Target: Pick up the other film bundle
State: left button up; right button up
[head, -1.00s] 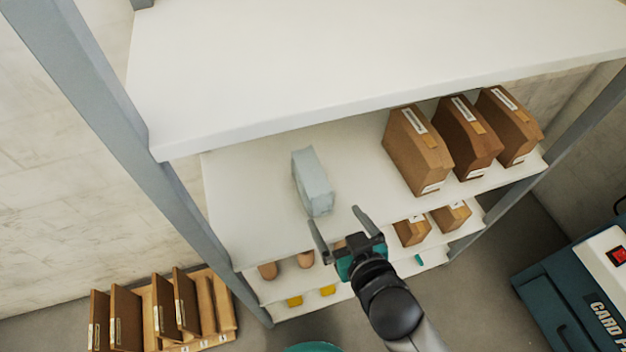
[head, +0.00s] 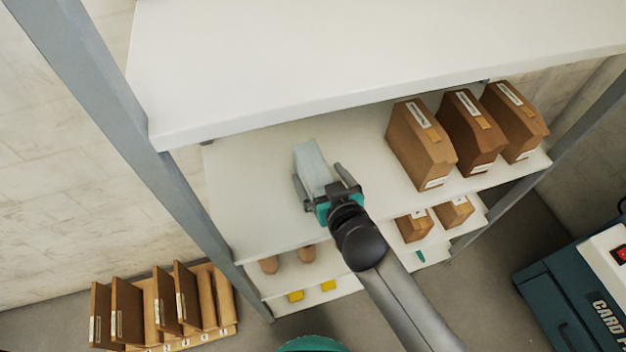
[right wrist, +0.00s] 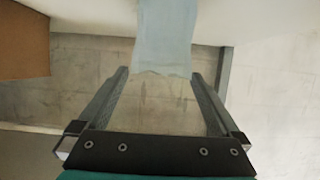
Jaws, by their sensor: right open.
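The film bundle is a pale blue-grey block (head: 312,165) standing on the shelf under the top board in the head view. My right gripper (head: 318,178) reaches in from the front with its jaws open, one finger on each side of the bundle's near part. In the right wrist view the bundle (right wrist: 166,38) shows at the top middle, between and beyond the fingertips of the right gripper (right wrist: 160,80). The fingers appear clear of it. The gripper hides the bundle's near lower end in the head view. My left gripper is not in view.
Several brown boxes (head: 421,145) stand right of the bundle on the same shelf (head: 250,200). The top shelf board (head: 350,60) hangs above. A grey post (head: 110,110) stands left. A wooden rack (head: 165,305) is on the floor, and a teal-white machine (head: 585,290) stands right.

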send_over(313, 182)
jog(key=shift+f+b, duration=0.45)
jog(key=shift+f, duration=0.6)
jog(key=c, duration=1.6)
